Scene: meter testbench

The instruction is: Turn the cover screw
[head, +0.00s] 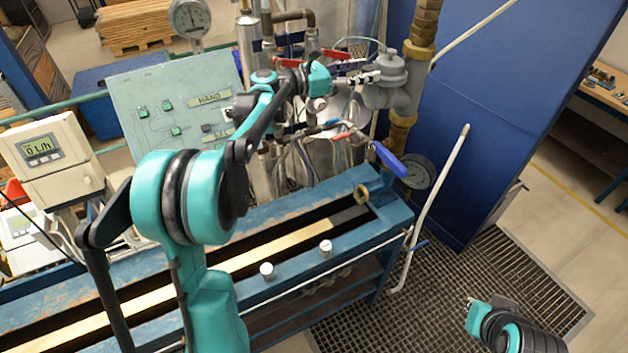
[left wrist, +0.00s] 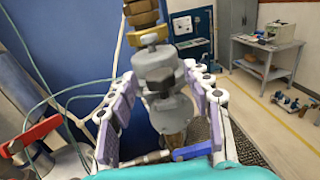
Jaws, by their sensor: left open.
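The grey metal housing (head: 384,90) stands on the pipework at the upper middle of the head view, with a small cover screw (head: 391,53) on top. In the left wrist view, the housing (left wrist: 165,104) is between my fingers, and the screw's knob (left wrist: 152,39) shows above it. My left gripper (head: 368,77) is beside the housing in the head view. In the left wrist view, its fingers (left wrist: 160,78) are spread on both sides of the housing; contact is unclear. My right arm's end (head: 473,303) shows at the lower right; its jaws are too small to judge.
A brass-fitted pipe (head: 423,30) rises behind the housing. The blue bench (head: 345,237) runs below. Floor grating (head: 455,270) lies clear at right.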

